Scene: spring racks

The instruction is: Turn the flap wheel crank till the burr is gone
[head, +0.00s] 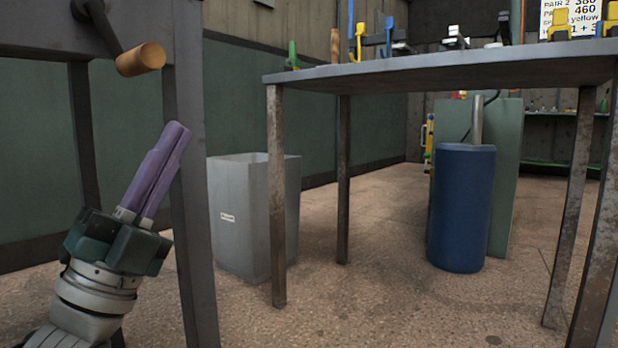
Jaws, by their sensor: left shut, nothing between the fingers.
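The crank shows at the upper left of the head view, with a dark arm and a wooden handle (141,59). It hangs at the front of a grey metal stand (190,180). The flap wheel and the burr are not in view. My left gripper (178,130) is below the crank handle, apart from it. Its purple fingers point up and are shut with nothing between them. My right gripper is not in view.
A metal table (420,72) with tools on top stands to the right. A grey bin (240,220) and a blue cylinder (462,210) stand on the floor. A green panel (505,170) is behind the cylinder. Open floor lies under the table.

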